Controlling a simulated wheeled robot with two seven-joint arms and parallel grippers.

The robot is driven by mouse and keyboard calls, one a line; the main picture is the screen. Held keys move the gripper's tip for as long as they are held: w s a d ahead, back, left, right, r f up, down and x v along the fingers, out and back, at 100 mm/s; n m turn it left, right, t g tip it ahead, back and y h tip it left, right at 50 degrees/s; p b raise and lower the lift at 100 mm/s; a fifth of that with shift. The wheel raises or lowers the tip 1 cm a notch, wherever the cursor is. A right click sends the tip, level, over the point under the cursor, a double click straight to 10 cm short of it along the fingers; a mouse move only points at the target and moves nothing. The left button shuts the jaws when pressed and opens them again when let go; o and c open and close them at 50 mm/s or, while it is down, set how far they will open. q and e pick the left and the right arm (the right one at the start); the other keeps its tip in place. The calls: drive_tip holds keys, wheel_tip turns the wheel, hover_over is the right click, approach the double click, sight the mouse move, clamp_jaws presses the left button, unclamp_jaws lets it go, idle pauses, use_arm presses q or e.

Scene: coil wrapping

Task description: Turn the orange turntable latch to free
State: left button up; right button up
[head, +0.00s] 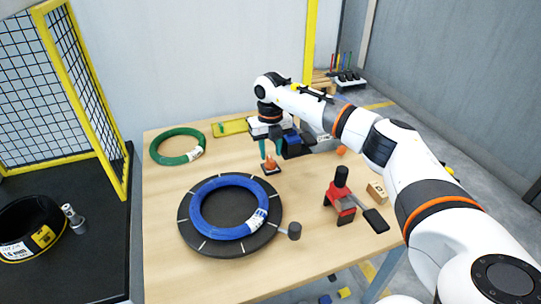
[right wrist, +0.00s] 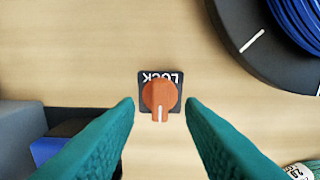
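The orange latch (head: 271,164) is a round knob on a small black plate (right wrist: 175,77) behind the turntable. In the right wrist view the knob (right wrist: 158,92) is centred, its white mark pointing down; LOCK reads upside down at the plate's upper edge. My right gripper (head: 271,154) points down over the latch. Its teal fingers (right wrist: 161,108) are open, one on each side of the knob, with gaps to both. The black turntable (head: 225,253) carries a blue coil (head: 200,208); both also show in the right wrist view. My left gripper is not in view.
A green coil (head: 178,147) lies at the back left of the table. A red clamp (head: 340,197) with a black handle and a wooden block (head: 377,192) stand at the right. A dark blue box (head: 291,147) is close beside my right gripper. A yellow mesh fence (head: 82,85) stands left.

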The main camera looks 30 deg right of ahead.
sight(271, 159)
wheel_tip(271, 159, up, 10)
drive_tip(key=b, duration=0.1)
drive_tip(key=shift+f, duration=0.15)
idle(0.5)
